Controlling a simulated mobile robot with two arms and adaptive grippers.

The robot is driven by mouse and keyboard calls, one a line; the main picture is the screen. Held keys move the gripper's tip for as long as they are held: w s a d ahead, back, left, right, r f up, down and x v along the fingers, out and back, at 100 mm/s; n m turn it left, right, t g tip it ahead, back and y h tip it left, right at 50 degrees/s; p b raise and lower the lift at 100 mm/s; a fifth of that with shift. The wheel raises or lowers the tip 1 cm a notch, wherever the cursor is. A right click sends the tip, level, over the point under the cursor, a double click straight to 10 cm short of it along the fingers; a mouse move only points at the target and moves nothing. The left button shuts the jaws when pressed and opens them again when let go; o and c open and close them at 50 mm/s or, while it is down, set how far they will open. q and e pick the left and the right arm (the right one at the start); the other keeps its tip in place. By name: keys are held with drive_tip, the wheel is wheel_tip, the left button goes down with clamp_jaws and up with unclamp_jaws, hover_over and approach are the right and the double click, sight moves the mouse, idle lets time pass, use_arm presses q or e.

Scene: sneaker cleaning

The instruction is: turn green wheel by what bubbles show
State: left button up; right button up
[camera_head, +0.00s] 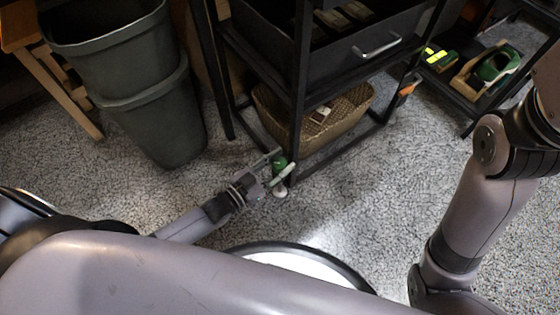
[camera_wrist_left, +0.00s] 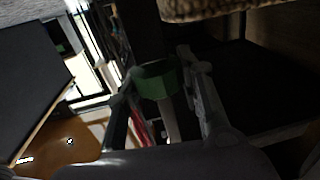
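The green wheel (camera_head: 279,163) is low on the front leg of the black rack, a little above the floor. My left gripper (camera_head: 281,162) reaches it from the left, with one finger on either side of it. In the left wrist view the green wheel (camera_wrist_left: 157,82) fills most of the space between the fingertips (camera_wrist_left: 157,84). I cannot tell whether both fingers press on it. A small white round foot (camera_head: 281,192) shows below it on the floor. My right arm is at the right, but its gripper is out of view. I cannot make out any bubbles.
A wicker basket (camera_head: 345,120) with small items sits on the rack's (camera_head: 299,80) bottom level. Grey bins (camera_head: 160,125) stand to the left. A low black shelf (camera_head: 445,92) at the right holds a wooden tray (camera_head: 462,83) and green items. The speckled floor between is clear.

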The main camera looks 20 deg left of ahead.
use_arm(q)
drive_tip(key=o, duration=0.5)
drive_tip(key=shift+c, duration=0.2)
drive_tip(key=v, duration=1.2)
